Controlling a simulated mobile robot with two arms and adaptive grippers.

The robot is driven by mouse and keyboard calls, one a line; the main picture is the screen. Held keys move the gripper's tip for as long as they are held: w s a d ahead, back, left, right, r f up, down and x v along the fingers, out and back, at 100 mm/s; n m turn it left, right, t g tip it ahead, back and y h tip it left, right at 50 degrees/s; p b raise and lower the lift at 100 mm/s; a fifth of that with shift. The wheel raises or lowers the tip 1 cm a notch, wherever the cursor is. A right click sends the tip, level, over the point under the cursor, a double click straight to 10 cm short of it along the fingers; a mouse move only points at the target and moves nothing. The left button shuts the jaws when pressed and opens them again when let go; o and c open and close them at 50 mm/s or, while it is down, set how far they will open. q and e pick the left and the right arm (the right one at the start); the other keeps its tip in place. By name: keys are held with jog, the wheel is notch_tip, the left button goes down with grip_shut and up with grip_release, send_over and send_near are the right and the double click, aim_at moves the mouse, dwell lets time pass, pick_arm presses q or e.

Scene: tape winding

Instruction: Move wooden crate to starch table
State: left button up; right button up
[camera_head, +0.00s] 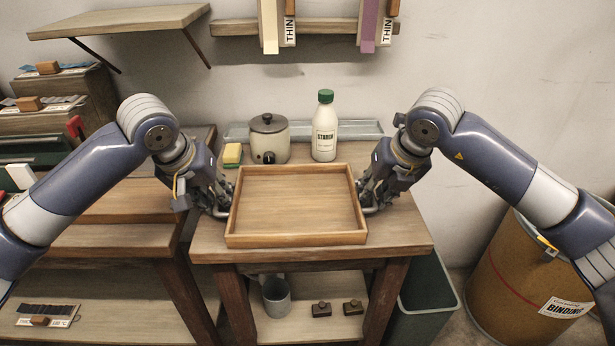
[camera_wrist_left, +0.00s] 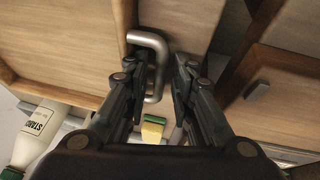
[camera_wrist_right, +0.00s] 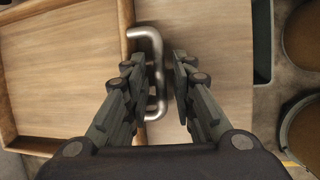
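The wooden crate (camera_head: 297,240) is a shallow, empty tray with a metal handle on each side. It appears to rest level on the starch table (camera_head: 405,230), near its front edge. My left gripper (camera_head: 222,207) is at the crate's left side. In the left wrist view its fingers (camera_wrist_left: 160,88) stand open on both sides of the handle (camera_wrist_left: 150,40), with a gap. My right gripper (camera_head: 369,205) is at the crate's right side. In the right wrist view its fingers (camera_wrist_right: 160,88) are open around the other handle (camera_wrist_right: 147,35), also with a gap.
Behind the crate stand a starch bottle (camera_head: 325,130), a lidded pot (camera_head: 269,140), a yellow sponge (camera_head: 232,154) and a greenish tray (camera_head: 362,130). A bin (camera_head: 425,290) and a large drum (camera_head: 520,275) stand right of the table. Another table (camera_head: 110,240) adjoins left.

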pick_arm(q)
jog(key=shift+r, duration=0.1)
pick_arm(e)
jog(key=shift+a, duration=0.1)
jog(key=shift+r, duration=0.1)
pick_arm(q)
jog(key=v, duration=0.8)
pick_arm(e)
jog(key=v, duration=1.2)
